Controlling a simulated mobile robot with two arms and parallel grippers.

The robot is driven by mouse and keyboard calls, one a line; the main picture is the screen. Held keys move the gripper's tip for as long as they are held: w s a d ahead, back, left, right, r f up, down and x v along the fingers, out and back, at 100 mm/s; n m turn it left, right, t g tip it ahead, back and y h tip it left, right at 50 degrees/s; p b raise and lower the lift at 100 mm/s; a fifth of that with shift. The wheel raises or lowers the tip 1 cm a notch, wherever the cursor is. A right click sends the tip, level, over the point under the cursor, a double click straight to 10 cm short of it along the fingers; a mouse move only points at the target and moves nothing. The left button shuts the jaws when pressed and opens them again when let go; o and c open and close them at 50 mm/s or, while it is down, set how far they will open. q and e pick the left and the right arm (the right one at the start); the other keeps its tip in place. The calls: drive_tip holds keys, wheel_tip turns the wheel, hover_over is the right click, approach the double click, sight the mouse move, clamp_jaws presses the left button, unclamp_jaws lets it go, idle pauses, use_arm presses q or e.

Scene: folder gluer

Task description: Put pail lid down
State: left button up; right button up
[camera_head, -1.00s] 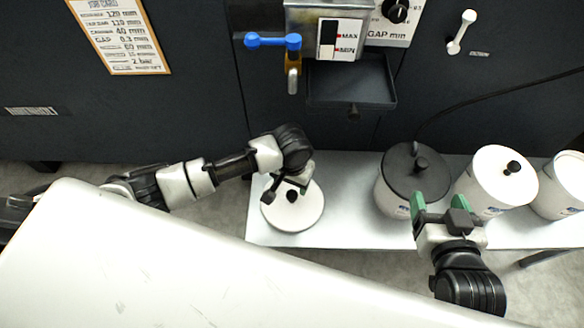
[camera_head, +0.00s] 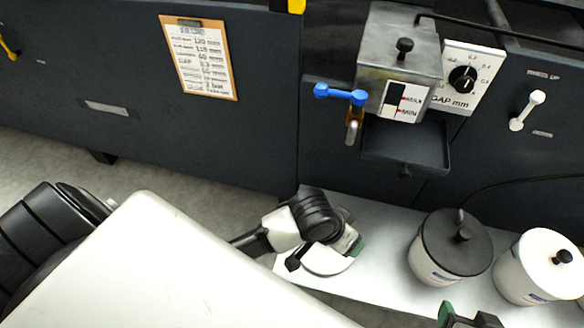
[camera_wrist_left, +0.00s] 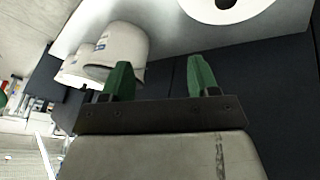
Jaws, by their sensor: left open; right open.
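A round white pail lid (camera_head: 325,262) with a black knob lies on the white bench (camera_head: 372,285), partly hidden by my left gripper in the head view. In the left wrist view the lid (camera_wrist_left: 255,12) is cut by the top edge, apart from the fingers. My left gripper (camera_wrist_left: 160,80) is open with nothing between its green fingertips. One pail (camera_head: 432,268) has a dark top with a knob. Another pail (camera_head: 520,280) has a white lid with a black knob. My right gripper (camera_head: 466,318) is open and only partly in view at the bottom edge.
The dark machine (camera_head: 240,140) stands behind the bench, with a blue-handled valve (camera_head: 340,94), a glue box (camera_head: 398,45) and an open drip tray (camera_head: 405,148) above it. Bare bench lies between the white lid and the dark-topped pail.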

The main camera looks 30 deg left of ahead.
use_arm(q)
drive_tip(key=s+a+r+t+y, duration=0.1)
drive_tip(key=s+a+r+t, duration=0.1)
drive_tip(key=a, duration=0.3)
drive_tip(key=s+a+r+t+y, duration=0.1)
drive_tip(key=s+a+r+t, duration=0.2)
drive_tip(key=a, duration=0.3)
drive_tip(key=shift+s+r+n+y, duration=0.3)
drive_tip(key=shift+r+n, duration=0.1)
drive_tip(key=shift+r, duration=0.35)
